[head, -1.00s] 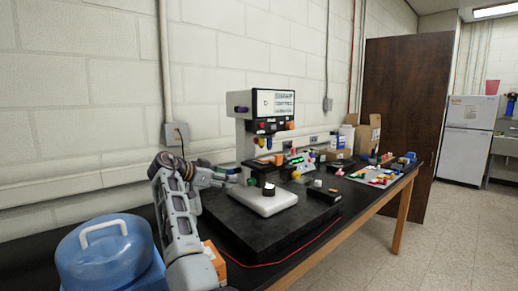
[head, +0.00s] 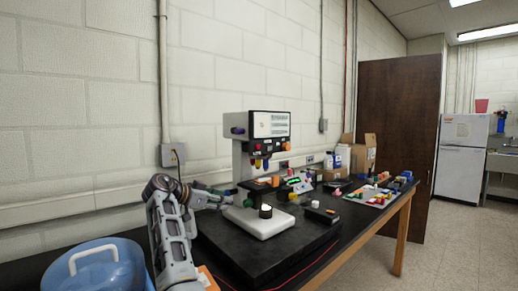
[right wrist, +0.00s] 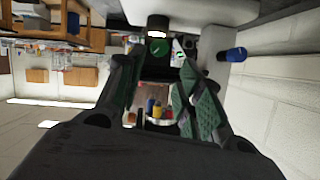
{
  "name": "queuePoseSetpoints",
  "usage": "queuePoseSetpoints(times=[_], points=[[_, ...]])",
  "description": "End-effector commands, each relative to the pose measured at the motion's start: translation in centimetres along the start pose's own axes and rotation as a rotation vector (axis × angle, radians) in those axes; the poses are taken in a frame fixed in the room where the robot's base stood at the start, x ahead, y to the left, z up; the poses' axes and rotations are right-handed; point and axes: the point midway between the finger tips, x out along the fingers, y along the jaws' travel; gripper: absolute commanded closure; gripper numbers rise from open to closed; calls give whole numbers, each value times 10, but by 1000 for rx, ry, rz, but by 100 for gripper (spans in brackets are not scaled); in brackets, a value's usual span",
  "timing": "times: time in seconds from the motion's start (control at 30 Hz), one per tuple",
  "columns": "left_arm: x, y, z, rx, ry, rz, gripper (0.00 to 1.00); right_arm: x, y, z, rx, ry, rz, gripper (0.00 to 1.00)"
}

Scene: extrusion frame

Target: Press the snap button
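A white-and-black microscope-like machine (head: 244,165) stands on a black slab in the head view. It has a lit screen (head: 271,124) and small coloured knobs or buttons, including a red one (head: 257,148) and an orange one (head: 287,147). I cannot read which is the snap button. My right gripper (head: 229,194) is at the left side of the machine, near its column; contact cannot be told. In the right wrist view its green-padded fingers (right wrist: 160,100) are apart, with nothing held between them. Coloured lens-like parts (right wrist: 155,109) show beyond the gap. My left gripper is not in view.
A black cylinder with a white top (head: 265,211) stands on the machine's base. A small black box (head: 322,215) lies to the right. Boxes (head: 366,155) and coloured pieces crowd the bench's far end.

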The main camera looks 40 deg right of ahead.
Motion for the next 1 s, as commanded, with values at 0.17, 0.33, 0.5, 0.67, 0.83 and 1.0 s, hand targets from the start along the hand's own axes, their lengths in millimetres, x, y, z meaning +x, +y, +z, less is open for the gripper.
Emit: queuePoseSetpoints(times=[0.17,0.33,0.5,0.67,0.83,1.0], points=[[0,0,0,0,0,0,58,0,0,0,0,0,0,91],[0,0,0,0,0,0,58,0,0,0,0,0,0,100],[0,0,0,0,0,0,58,0,0,0,0,0,0,100],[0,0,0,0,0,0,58,0,0,0,0,0,0,100],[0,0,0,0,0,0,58,0,0,0,0,0,0,100],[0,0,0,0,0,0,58,0,0,0,0,0,0,100]])
